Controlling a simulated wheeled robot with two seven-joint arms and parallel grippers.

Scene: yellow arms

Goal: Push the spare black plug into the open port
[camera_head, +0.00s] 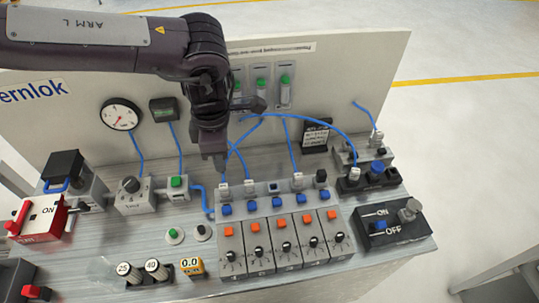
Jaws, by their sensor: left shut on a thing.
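My left gripper (221,167) points down just above the leftmost white fitting (223,188) of the valve bank (288,247). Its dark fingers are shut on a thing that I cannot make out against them. I cannot tell whether the fingers touch the white fitting. A dark opening that looks like the open port (274,188) shows in the middle of the row, between white fittings with blue tubes. A black plug-like piece (320,177) stands at the row's right end. I cannot tell whether it is the spare one. My right gripper is not in view.
Blue tubes (340,131) arch behind the row. A black holder (368,184) with white, blue and black pieces stands to the right, above an ON/OFF box (392,227). A red switch box (37,218) is at far left. A back panel (370,75) closes the rear.

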